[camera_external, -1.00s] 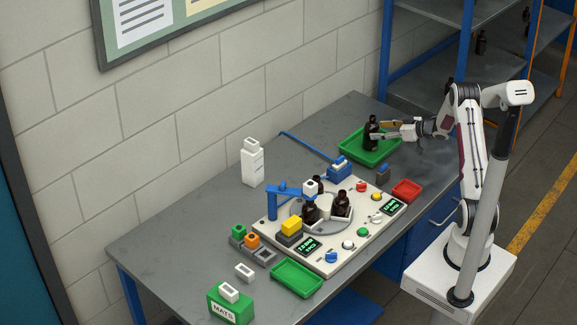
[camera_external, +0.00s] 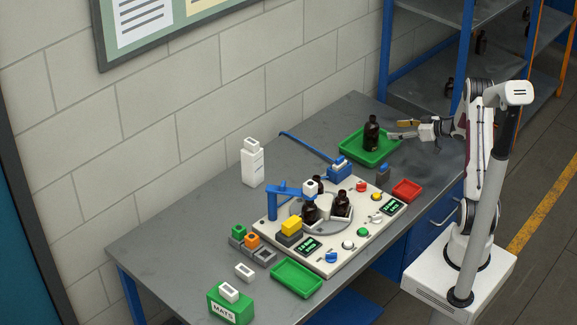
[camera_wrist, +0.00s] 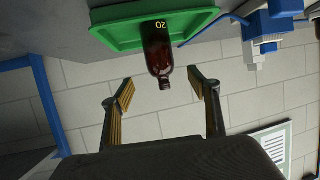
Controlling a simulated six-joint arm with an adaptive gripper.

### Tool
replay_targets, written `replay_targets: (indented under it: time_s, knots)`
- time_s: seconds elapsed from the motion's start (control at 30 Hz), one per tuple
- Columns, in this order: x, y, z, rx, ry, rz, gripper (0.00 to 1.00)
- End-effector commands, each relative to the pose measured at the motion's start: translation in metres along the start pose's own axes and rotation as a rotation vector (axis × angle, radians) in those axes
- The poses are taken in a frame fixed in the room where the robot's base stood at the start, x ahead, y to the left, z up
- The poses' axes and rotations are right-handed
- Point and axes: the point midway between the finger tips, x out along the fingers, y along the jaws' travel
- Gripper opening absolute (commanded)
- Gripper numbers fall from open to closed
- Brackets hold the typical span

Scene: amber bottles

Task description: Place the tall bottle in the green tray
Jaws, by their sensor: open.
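The tall dark amber bottle (camera_external: 371,134) stands upright in the green tray (camera_external: 352,152) at the far end of the bench. In the wrist view the bottle (camera_wrist: 157,52) shows a yellow "20", with the green tray (camera_wrist: 110,32) around its base. My gripper (camera_external: 402,129) is open and empty, just to the right of the bottle and apart from it. In the wrist view its two fingers (camera_wrist: 161,88) are spread wide, with the bottle's neck between and beyond them.
A control panel (camera_external: 375,219) with several dark bottles on a round plate stands mid-bench. Another green tray (camera_external: 297,291) lies at the front. A white bottle (camera_external: 252,165) stands by the wall.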

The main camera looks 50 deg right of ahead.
Motion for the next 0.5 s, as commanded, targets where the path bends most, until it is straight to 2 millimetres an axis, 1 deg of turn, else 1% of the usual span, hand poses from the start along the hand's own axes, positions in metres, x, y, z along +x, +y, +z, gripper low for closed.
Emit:
replay_targets:
  time_s: [0.33, 0.43, 0.5]
  knots:
    - [0.001, 0.0, -0.002, -0.003, -0.002, 0.005, 0.6]
    - [0.001, 0.0, -0.009, -0.013, -0.008, 0.021, 0.6]
    - [0.002, 0.0, -0.017, -0.026, -0.016, 0.037, 0.6]
